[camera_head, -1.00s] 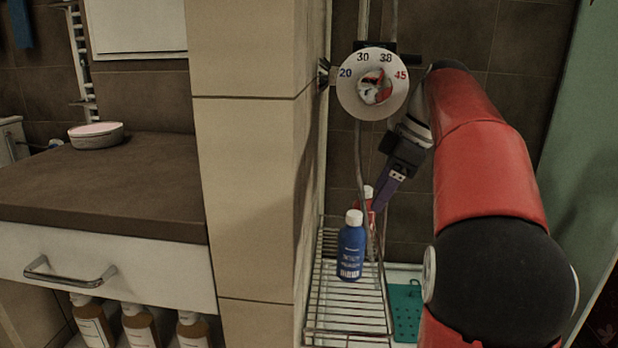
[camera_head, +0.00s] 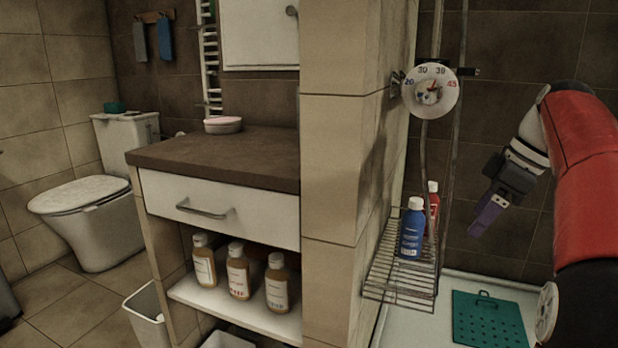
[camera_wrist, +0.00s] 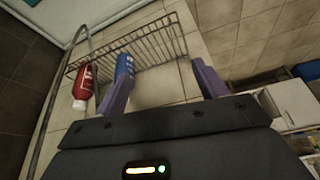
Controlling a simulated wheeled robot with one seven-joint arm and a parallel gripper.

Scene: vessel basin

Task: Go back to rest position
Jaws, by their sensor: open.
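My gripper (camera_head: 487,214) is at the right in the head view, with its purple fingers pointing down and left. Its two fingers stand apart with nothing between them in the wrist view (camera_wrist: 160,88). The gripper is to the right of the wire shelf (camera_head: 398,290) and apart from it. A blue bottle (camera_head: 412,232) and a red bottle (camera_head: 433,205), both with white caps, stand upright on that shelf. In the wrist view the blue bottle (camera_wrist: 124,66) is partly hidden behind a finger, and the red bottle (camera_wrist: 83,90) is left of it.
A temperature dial (camera_head: 431,90) is on the wall above the shelf. A tiled partition (camera_head: 335,150) separates the shower from a brown-topped cabinet (camera_head: 215,155) holding several amber bottles. A green perforated mat (camera_head: 490,322) lies on the shower floor. A toilet (camera_head: 100,215) stands far left.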

